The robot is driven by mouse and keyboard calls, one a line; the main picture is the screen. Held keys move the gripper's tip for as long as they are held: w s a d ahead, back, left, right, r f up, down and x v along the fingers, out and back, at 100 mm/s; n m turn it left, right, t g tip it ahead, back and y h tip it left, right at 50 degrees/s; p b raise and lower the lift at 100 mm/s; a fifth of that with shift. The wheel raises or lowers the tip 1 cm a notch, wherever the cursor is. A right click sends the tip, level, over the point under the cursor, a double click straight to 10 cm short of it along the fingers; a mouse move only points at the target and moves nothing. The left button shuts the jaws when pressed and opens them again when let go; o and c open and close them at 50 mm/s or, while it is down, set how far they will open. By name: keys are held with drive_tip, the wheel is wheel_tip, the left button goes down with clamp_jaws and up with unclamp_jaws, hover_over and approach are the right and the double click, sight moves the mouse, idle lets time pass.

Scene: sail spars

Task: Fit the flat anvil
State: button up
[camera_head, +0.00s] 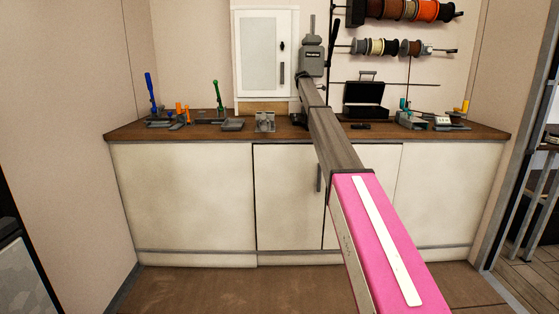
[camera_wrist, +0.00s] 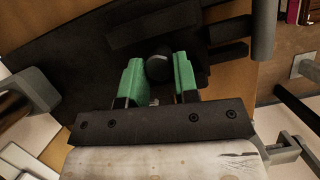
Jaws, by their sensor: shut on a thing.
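In the wrist view my gripper (camera_wrist: 160,75) has two green fingers, shut on a dark round piece (camera_wrist: 158,68). The round end of this piece shows between the fingertips, in front of a large black surface (camera_wrist: 90,60). I cannot tell whether the piece touches that surface, or whether it is the flat anvil. In the head view my arm reaches to a grey press (camera_head: 312,58) at the back of the workbench (camera_head: 205,134). My fingers and the lower part of the press are hidden there by my arm.
A white cabinet (camera_head: 266,58) stands left of the press. A small grey metal fixture (camera_head: 265,122) and a grey tray (camera_head: 232,125) sit on the bench. An open black toolbox (camera_head: 366,101) stands to the right. Spools (camera_head: 415,10) hang on the wall. Several tools lie at both bench ends.

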drive_tip(key=shift+f, duration=0.5)
drive_tip(key=shift+r, duration=0.1)
drive_tip(key=shift+r, duration=0.45)
drive_tip(key=shift+w, duration=0.1)
idle(0.8)
drive_tip(key=shift+f, duration=0.55)
idle(0.4)
drive_tip(key=shift+a+r, duration=0.1)
drive_tip(key=shift+r, duration=0.05)
drive_tip(key=shift+r, duration=0.45)
drive_tip(key=shift+f, duration=0.6)
idle(0.4)
